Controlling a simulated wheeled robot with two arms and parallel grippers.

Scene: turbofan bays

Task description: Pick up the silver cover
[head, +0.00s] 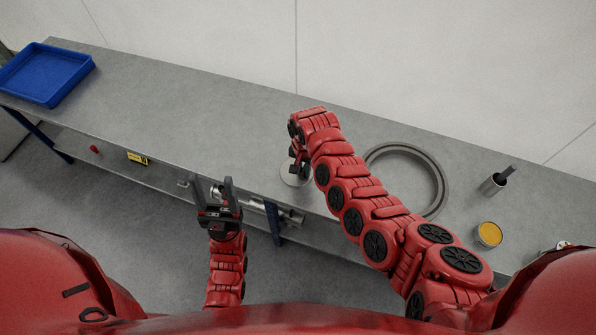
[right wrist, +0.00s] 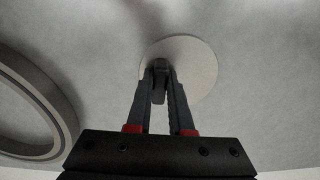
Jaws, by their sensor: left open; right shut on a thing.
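The silver cover (head: 288,178) is a pale round disc near the front edge of the grey bench, partly hidden behind my right arm in the head view. In the right wrist view the cover (right wrist: 202,66) shows a dark upright handle at its middle. My right gripper (right wrist: 159,72) is shut on that handle, its fingers on either side. I cannot tell whether the disc touches the bench. My right gripper's fingertips are largely hidden by the arm in the head view. My left gripper (head: 212,187) is open and empty, in front of the bench's front edge.
A large grey ring (head: 438,172) lies on the bench right of the cover. Further right are a metal cup with a dark handle (head: 493,184) and a yellow-filled tin (head: 489,233). A blue tray (head: 45,73) sits at far left. The bench between tray and cover is clear.

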